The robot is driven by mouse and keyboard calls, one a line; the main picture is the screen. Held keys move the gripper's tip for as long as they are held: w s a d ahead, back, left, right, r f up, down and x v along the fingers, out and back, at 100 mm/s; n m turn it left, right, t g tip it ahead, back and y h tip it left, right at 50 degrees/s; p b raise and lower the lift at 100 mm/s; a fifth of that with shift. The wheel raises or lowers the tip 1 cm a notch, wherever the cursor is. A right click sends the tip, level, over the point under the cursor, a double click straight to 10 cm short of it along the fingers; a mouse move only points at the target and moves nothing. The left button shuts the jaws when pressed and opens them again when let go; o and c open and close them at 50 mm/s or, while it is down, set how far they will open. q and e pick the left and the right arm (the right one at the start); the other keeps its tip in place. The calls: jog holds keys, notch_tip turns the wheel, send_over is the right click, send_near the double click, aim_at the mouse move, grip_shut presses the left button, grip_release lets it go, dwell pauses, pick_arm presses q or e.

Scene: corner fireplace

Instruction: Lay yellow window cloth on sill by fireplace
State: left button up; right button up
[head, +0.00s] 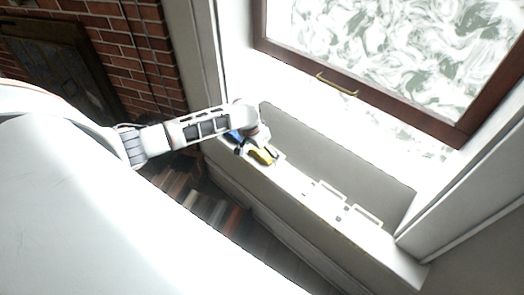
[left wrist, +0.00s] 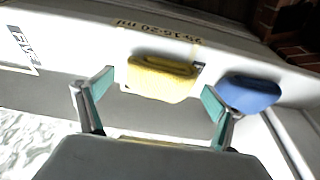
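The yellow cloth (head: 262,157), a small folded pad, lies on the white sill (head: 300,187) below the window. In the left wrist view the yellow cloth (left wrist: 160,77) is straight ahead, between the lines of the two fingers. My left gripper (left wrist: 158,84) is open, its teal-padded fingers spread on either side of the cloth with gaps visible. In the head view my left gripper (head: 256,146) is over the sill at the cloth, partly covering it. I cannot tell whether it touches. My right gripper is not in view.
A blue folded cloth (left wrist: 248,92) lies close to the right of the yellow one; it also shows in the head view (head: 234,136). Pale rectangular outlines (head: 327,191) mark the sill further right. A brown-framed window (head: 360,100) with a brass handle (head: 337,85) stands behind. Brick wall (head: 148,60) is at left.

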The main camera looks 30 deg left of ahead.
pick_arm(q)
jog(key=v, duration=1.2)
jog(key=s+d+f+m+t, duration=0.2)
jog(key=s+d+m, duration=0.1)
jog(key=s+d, duration=0.25)
jog(key=s+d+f+m+t, duration=0.1)
jog(key=s+d+f+m, duration=0.1)
jog(key=s+d, duration=0.35)
jog(key=s+a+r+y, duration=0.4)
jog(key=s+a+y, duration=0.1)
jog(key=s+a, duration=0.5)
jog(key=d+f+n+t+h, duration=0.2)
jog(key=d+f+t+h, duration=0.2)
jog(key=d+f, duration=1.1)
jog(key=shift+s+f+n+h, duration=0.25)
jog(key=shift+n+h, duration=0.15)
jog(key=shift+h, duration=0.8)
